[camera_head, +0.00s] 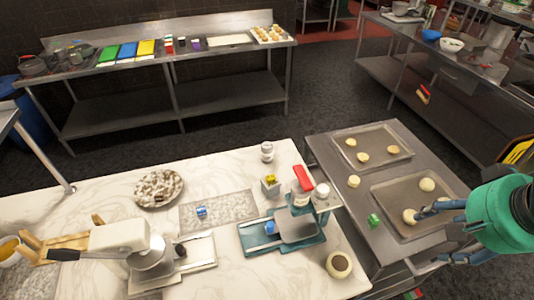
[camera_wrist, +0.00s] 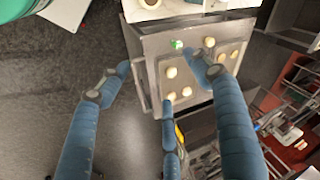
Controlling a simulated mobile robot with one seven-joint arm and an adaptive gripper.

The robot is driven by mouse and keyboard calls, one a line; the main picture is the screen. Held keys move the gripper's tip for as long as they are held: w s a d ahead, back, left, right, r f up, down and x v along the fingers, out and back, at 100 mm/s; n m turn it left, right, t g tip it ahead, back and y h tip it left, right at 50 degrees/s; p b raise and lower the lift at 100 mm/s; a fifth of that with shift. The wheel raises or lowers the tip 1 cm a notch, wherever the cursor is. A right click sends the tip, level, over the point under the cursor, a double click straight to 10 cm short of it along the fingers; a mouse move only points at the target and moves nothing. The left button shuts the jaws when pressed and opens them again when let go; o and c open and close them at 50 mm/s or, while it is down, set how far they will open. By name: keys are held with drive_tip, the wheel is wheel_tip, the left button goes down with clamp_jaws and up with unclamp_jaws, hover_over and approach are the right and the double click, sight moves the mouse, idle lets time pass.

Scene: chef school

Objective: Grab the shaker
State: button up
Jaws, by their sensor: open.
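A small grey-white shaker-like container (camera_head: 267,152) stands upright near the back edge of the marble counter (camera_head: 110,190) in the head view. My gripper (camera_head: 430,238) is at the right, over the steel table with trays, well apart from both containers. Its blue fingers are spread open and empty in the wrist view (camera_wrist: 160,78). I cannot make out a shaker in the wrist view.
Two trays with dough balls (camera_head: 345,141) (camera_head: 388,196) lie on the steel table right of the counter. A green cube (camera_head: 374,220) is by the nearer tray. A stand mixer (camera_head: 120,238), floured plate (camera_head: 140,199) and brown-topped bowl (camera_head: 339,265) occupy the counter.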

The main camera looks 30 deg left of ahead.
drive_tip(key=w+a+f+m+g+y+p, duration=0.1)
drive_tip(key=w+a+f+m+g+y, duration=0.15)
drive_tip(key=w+a, duration=0.9)
drive_tip(key=w+a+f+m+g+y+p, duration=0.1)
drive_tip(key=w+a+f+m+g+y, duration=0.2)
drive_tip(key=w+a, duration=0.9)
drive_tip(key=w+a+f+m+g+y, duration=0.1)
drive_tip(key=w+a+f+m+y, duration=0.25)
drive_tip(key=w+a+f, duration=0.75)
drive_tip(key=m+y+p, duration=0.2)
drive_tip(key=m, duration=0.2)
approach(272, 153)
drive_tip(key=d, duration=0.1)
drive_tip(key=shift+w+r+g, duration=0.25)
drive_tip(key=shift+w+g, duration=0.05)
drive_tip(key=shift+g, duration=0.15)
drive_tip(key=shift+b+x, duration=0.4)
drive_tip(key=shift+x, duration=3.85)
drive_tip(key=shift+a, duration=0.1)
